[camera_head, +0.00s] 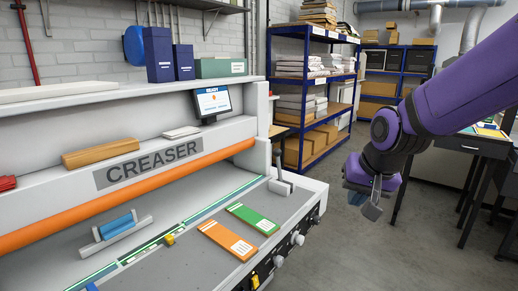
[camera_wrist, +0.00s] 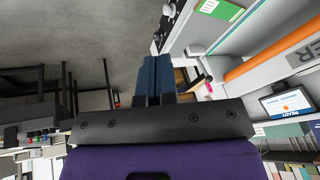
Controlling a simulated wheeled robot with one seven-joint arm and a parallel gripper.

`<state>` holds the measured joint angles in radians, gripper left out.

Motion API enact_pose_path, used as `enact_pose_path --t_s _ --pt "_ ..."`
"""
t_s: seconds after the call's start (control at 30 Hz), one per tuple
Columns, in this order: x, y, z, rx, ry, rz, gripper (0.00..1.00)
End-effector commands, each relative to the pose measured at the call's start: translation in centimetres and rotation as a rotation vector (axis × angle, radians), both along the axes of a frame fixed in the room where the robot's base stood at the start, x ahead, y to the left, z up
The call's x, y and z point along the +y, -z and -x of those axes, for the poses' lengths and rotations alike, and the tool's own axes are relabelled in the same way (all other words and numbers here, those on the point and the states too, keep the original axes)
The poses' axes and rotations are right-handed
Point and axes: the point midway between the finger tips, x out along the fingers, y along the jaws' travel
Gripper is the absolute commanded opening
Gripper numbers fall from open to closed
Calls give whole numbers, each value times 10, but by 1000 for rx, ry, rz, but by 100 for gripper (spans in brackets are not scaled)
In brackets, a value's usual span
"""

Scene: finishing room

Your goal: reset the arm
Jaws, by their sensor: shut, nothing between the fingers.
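My purple arm reaches in from the right in the head view. My gripper (camera_head: 374,206) hangs at its end over open floor, to the right of the creaser (camera_head: 250,143). In the wrist view the two dark blue fingers of my gripper (camera_wrist: 154,60) lie side by side, closed with nothing between them. The gripper touches nothing that I can see.
The creaser's bed holds an orange card (camera_head: 228,240) and a green card (camera_head: 253,218). Blue-framed shelves (camera_head: 306,95) with boxes stand behind. A dark table (camera_head: 470,148) is at right. The grey floor between is clear.

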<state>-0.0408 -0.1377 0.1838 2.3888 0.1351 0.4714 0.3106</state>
Motion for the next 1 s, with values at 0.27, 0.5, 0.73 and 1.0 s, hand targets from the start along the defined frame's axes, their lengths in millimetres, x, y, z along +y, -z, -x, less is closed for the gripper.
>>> enact_pose_path --t_s 0.27,0.5,0.73,1.0 --pt "-43 -51 64 -42 -56 90 0" --pt "-74 -78 125 -64 -99 153 0" --pt "-94 -88 171 -74 -130 191 0" --pt "-99 -89 186 -72 -142 204 0"
